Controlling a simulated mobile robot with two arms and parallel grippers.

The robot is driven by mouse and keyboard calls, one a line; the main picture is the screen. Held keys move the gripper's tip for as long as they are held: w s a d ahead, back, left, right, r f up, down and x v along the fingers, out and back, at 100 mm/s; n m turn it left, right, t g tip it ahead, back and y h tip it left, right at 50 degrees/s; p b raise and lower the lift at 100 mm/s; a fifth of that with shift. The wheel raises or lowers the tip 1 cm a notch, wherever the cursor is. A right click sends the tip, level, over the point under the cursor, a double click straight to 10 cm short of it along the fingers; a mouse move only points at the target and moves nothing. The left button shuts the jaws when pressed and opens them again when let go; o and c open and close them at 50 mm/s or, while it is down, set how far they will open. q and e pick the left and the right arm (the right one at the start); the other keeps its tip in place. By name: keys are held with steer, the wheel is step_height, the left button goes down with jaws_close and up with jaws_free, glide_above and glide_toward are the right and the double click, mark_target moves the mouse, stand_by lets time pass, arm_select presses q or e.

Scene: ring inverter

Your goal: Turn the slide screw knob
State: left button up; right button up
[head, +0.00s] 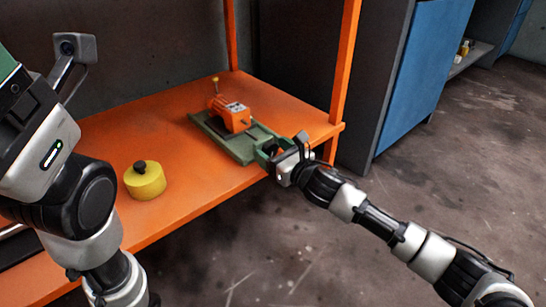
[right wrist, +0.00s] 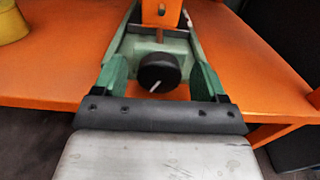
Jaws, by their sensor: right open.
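The slide screw knob (right wrist: 158,72) is a round black knob with a white line, on the near end of a green slide base (head: 240,150). My right gripper (head: 272,152) is at that end, at the shelf's front edge. In the right wrist view, its green fingers (right wrist: 161,64) are open, one on each side of the knob, with gaps visible. The knob is hidden by the gripper in the head view. An orange block (head: 232,114) sits on the slide. My left arm is at the left; its gripper is mostly cut off by the picture edge.
A yellow cylinder with a black knob (head: 145,181) stands on the orange shelf (head: 170,140), left of the slide. An orange upright post (head: 344,65) rises at the shelf's right corner. A blue cabinet (head: 424,65) stands behind right. The floor in front is clear.

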steer(key=shift+w+a, duration=0.1)
steer(key=shift+w, duration=0.05)
steer(key=c, duration=0.9)
steer(key=m+p, duration=0.1)
steer(key=p, duration=0.1)
steer(key=m+p, duration=0.2)
steer(key=p, duration=0.1)
steer(key=shift+r, duration=0.3)
steer(key=shift+m+p, duration=0.3)
steer(key=shift+f+m, duration=0.3)
steer(key=o, duration=0.9)
